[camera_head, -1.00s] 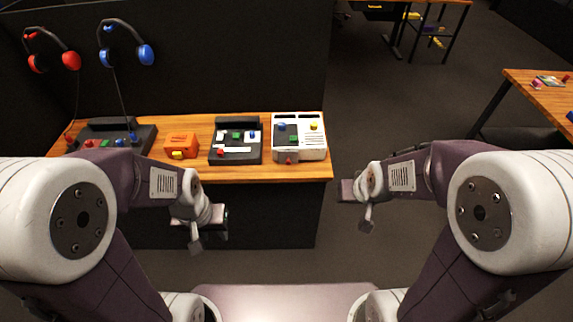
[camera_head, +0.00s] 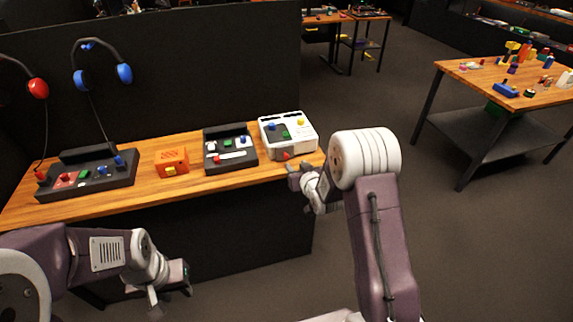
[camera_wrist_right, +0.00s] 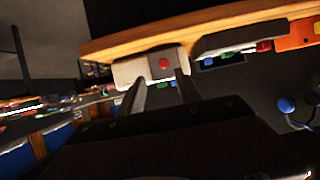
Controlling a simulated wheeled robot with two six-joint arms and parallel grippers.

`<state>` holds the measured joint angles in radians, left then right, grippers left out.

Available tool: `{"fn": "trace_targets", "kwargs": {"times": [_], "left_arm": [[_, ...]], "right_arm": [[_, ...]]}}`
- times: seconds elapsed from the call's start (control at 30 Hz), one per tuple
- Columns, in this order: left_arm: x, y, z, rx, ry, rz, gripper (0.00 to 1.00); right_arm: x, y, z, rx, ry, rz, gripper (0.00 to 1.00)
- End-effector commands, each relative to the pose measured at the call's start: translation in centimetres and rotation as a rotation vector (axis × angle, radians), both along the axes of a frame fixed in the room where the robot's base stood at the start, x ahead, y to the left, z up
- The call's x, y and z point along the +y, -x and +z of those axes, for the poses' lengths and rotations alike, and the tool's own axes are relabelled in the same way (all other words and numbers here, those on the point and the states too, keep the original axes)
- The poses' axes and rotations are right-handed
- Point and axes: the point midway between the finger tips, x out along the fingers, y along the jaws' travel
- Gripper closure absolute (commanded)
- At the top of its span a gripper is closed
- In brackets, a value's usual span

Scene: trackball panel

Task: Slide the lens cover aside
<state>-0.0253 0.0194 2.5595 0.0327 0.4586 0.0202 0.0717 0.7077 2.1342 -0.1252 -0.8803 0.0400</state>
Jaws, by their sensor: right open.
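A white control box (camera_head: 305,137) stands at the right end of the wooden counter, with blue, green and yellow knobs on top and a red knob (camera_head: 286,156) at its front. I cannot clearly tell a lens cover on it. In the right wrist view the white box (camera_wrist_right: 128,73) lies ahead, with a red round part (camera_wrist_right: 165,65) on a grey patch between my fingers' lines. My right gripper (camera_head: 298,178) is open and empty, just in front of the box's front edge, apparently apart from it. My left gripper (camera_head: 172,288) is open and empty, low before the counter.
Left of the white box on the counter (camera_head: 100,205) stand a dark panel (camera_head: 243,157), an orange box (camera_head: 172,160) and a longer dark panel (camera_head: 120,180). Blue headphones (camera_head: 124,74) and red headphones (camera_head: 38,88) hang on the black partition (camera_head: 200,60). Another table (camera_head: 450,67) stands right.

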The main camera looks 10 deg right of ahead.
Motion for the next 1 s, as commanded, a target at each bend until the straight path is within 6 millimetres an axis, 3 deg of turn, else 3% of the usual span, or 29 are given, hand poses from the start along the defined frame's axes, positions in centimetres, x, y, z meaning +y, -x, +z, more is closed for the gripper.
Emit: {"fn": "trace_targets", "kwargs": {"times": [0.13,0.5,0.83,0.87,1.0], "left_arm": [[0.0,0.0,0.2,0.0,0.0,0.0,0.64],[0.0,0.0,0.2,0.0,0.0,0.0,0.64],[0.0,0.0,0.2,0.0,0.0,0.0,0.64],[0.0,0.0,0.2,0.0,0.0,0.0,0.64],[0.0,0.0,0.2,0.0,0.0,0.0,0.64]], "right_arm": [[0.2,-1.4,-0.5,-0.001,0.0,0.002,0.59],[0.4,-7.6,-3.1,0.0,0.0,0.002,0.59],[0.4,-8.3,-3.3,0.0,0.0,0.002,0.59],[0.4,-8.3,-3.3,0.0,0.001,0.001,0.62],[0.4,-8.3,-3.3,0.0,0.001,0.001,1.0]]}}
